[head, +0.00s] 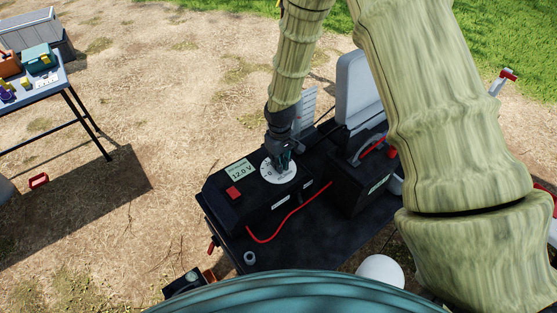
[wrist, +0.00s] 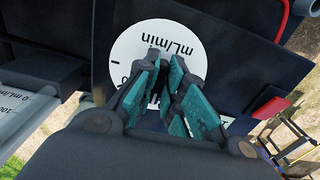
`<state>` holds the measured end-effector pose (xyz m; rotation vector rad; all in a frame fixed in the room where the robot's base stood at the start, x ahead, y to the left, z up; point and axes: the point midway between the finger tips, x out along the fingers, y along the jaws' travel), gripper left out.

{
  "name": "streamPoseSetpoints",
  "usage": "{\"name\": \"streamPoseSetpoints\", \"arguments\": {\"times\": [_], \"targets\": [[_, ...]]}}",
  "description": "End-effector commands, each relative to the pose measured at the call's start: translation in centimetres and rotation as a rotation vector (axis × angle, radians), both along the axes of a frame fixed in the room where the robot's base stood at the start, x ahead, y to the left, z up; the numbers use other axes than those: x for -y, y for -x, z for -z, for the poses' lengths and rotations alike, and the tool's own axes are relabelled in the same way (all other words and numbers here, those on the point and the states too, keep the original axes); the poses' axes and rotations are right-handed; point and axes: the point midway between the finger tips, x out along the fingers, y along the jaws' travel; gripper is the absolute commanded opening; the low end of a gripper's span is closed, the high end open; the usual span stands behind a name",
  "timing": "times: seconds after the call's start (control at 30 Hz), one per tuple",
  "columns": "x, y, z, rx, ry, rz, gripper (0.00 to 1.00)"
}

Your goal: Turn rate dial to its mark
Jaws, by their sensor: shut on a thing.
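The rate dial (head: 270,175) is a white round scale on top of a black control box (head: 229,206). In the wrist view the dial face (wrist: 139,51) shows "mL/min" lettering and a tick at its left. My gripper (head: 281,167) comes down onto the dial from above. In the wrist view its teal-padded fingers (wrist: 172,101) are close together over the lower part of the dial, shut on the dial's knob. The fingers hide the knob and part of the scale, so the knob's pointer and the mark cannot be made out.
A display reading 12.0 V (head: 240,171) and a red button (head: 233,193) sit left of the dial. A black battery (head: 357,179) with a red cable (head: 291,220) stands to the right on the dark table (head: 283,250). A side table (head: 40,98) stands far left.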

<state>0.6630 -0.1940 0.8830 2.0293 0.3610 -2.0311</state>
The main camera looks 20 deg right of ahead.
Motion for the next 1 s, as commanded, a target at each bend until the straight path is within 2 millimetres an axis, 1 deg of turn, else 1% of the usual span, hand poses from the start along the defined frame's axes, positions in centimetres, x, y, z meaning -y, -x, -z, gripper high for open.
{"name": "streamPoseSetpoints", "arguments": {"times": [0.03,0.2,0.6,0.73,0.97,1.0], "targets": [[0.03,-0.07,-0.25,0.001,-0.001,-0.066,0.00],[0.14,-0.18,-0.26,0.001,-0.002,-0.306,0.00],[0.42,-0.52,-0.28,0.003,-0.002,-0.843,0.00],[0.49,-0.56,-0.17,0.003,-0.001,-0.930,0.00],[0.55,-0.57,-0.07,0.004,0.000,-0.942,0.00],[0.55,-0.56,-0.08,0.004,0.000,-0.941,0.16]]}}
